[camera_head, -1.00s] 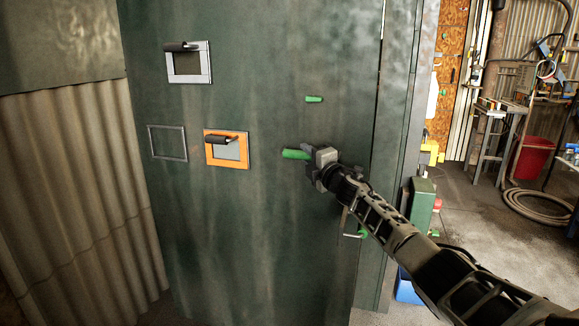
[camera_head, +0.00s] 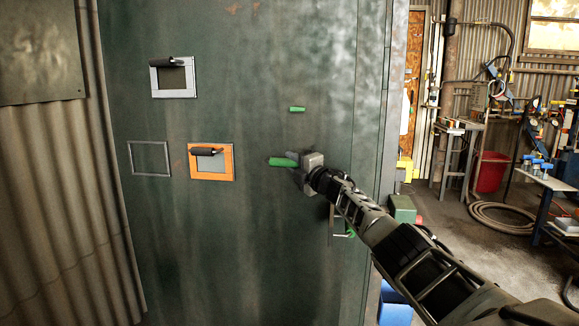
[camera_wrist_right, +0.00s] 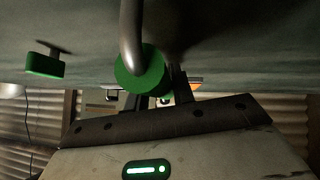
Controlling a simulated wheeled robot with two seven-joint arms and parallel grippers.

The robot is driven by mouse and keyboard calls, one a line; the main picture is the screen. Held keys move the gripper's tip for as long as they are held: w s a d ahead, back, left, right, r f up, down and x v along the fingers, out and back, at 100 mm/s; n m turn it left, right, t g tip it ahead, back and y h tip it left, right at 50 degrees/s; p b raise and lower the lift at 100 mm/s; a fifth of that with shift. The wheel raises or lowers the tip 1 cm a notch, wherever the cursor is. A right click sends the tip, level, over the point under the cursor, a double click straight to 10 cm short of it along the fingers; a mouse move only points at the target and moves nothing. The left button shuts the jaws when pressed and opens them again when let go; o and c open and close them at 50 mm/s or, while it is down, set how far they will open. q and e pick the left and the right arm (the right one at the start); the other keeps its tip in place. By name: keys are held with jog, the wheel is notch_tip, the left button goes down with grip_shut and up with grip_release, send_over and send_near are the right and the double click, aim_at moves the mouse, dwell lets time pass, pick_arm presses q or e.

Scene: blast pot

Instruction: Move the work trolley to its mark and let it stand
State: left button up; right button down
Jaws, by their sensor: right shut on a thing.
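My right gripper (camera_head: 297,163) is shut on a green handle (camera_head: 280,162) on the face of a tall dark green panel (camera_head: 240,250). In the right wrist view the round green end of the handle (camera_wrist_right: 138,72) sits at the jaws, with a curved grey bar in front. A smaller green peg (camera_head: 297,109) is above it on the panel. A latch with a green tip (camera_head: 350,234) is below, partly behind my arm. I cannot tell whether this panel belongs to the work trolley. No floor mark is visible. My left gripper is not in view.
The panel bears a grey-framed window (camera_head: 175,92) and an orange-framed one (camera_head: 195,175). Corrugated wall (camera_head: 50,210) stands at the left. At the right are a red bucket (camera_head: 491,172), a coiled hose (camera_head: 505,218) and a blue-legged table (camera_head: 545,182), with open floor before them.

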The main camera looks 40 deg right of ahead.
jog(key=shift+a, duration=0.1)
jog(key=c, duration=1.2)
grip_release()
jog(key=shift+r, duration=0.1)
jog(key=shift+s, duration=0.1)
jog(key=shift+s+f+p, duration=0.2)
jog(key=shift+s+p, duration=0.2)
jog(key=shift+s, duration=0.1)
jog(key=shift+s+a+f+b, duration=0.15)
jog(key=shift+s+a+f, duration=0.15)
jog(key=shift+s, duration=2.1)
jog(key=shift+s+a+f+b, duration=0.15)
jog(key=shift+s+f, duration=0.2)
jog(key=shift+s, duration=2.1)
jog(key=shift+s+a+f+b, duration=0.15)
jog(key=shift+s+a+f, duration=0.15)
jog(key=shift+s, duration=2.1)
